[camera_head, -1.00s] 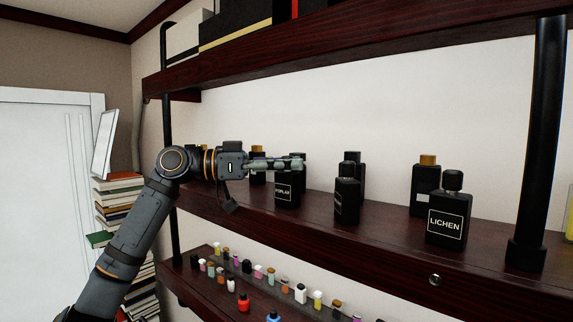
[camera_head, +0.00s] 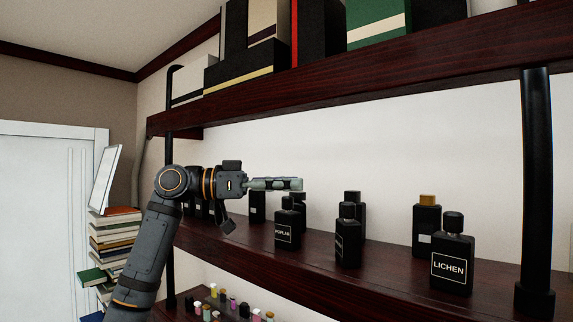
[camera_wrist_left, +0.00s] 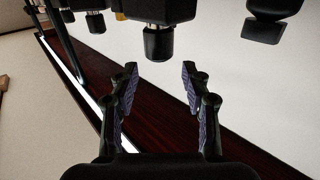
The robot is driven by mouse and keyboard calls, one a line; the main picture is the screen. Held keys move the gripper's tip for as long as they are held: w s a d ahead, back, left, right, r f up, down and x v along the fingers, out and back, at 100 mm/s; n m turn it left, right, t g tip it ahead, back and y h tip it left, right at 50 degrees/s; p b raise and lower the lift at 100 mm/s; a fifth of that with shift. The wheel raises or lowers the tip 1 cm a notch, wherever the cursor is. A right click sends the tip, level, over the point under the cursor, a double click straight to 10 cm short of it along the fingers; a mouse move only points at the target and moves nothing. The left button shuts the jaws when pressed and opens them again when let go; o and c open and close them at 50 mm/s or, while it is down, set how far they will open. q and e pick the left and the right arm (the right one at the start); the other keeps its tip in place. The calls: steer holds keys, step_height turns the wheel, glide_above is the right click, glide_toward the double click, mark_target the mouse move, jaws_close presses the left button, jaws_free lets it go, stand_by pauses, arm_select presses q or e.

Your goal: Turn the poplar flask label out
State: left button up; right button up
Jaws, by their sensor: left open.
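The poplar flask (camera_head: 286,228) is black with a black cap. It stands upright on the middle shelf, its POPLAR label readable and facing out toward the head camera. My left gripper (camera_head: 298,184) is in from the left, level, just above the flask's cap and apart from it. The left wrist view shows its two fingers (camera_wrist_left: 160,78) spread with nothing between them. A dark flask cap (camera_wrist_left: 158,43) shows beyond the fingertips there; I cannot tell which flask it belongs to. My right gripper is not in view.
A black flask with its label turned aside (camera_head: 347,240) stands to the right, then the LICHEN flask (camera_head: 453,262). A gold-capped flask (camera_head: 427,220) and others stand behind. Boxes (camera_head: 320,35) fill the upper shelf (camera_head: 400,75). A black post (camera_head: 537,190) stands at right.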

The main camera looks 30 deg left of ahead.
arm_select(q)
step_height(320, 180, up, 5)
steer(key=shift+w+d+f, duration=0.1)
steer(key=shift+d+f, duration=0.05)
steer(key=shift+r, duration=0.65)
